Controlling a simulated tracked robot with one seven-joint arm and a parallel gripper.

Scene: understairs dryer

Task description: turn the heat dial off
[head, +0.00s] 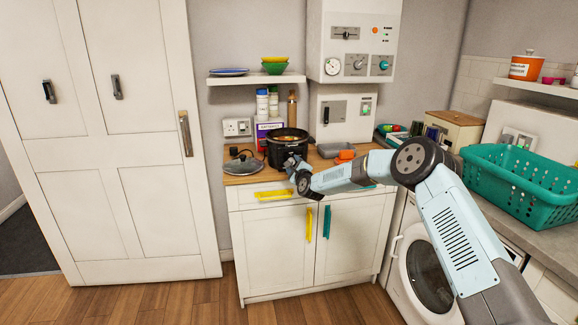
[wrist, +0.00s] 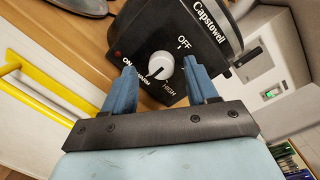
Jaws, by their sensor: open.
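The black slow cooker (head: 280,154) stands on the wooden worktop in the head view. In the wrist view its front panel (wrist: 150,25) shows a white heat dial (wrist: 160,66) with the labels OFF, WARM and HIGH around it. OFF is at the dial's upper right, WARM and HIGH below it. A dark mark on the dial seems to point down and left, towards WARM, away from OFF. My gripper (wrist: 159,68) is open, its blue fingers on either side of the dial with gaps showing. In the head view my gripper (head: 294,165) is at the cooker's front.
A glass lid (head: 243,164) lies left of the cooker. A yellow drawer handle (head: 274,195) is below the worktop edge. A grey tray (head: 335,150) and orange item (head: 345,155) lie to the right. A wall box with knobs (head: 355,40) hangs above.

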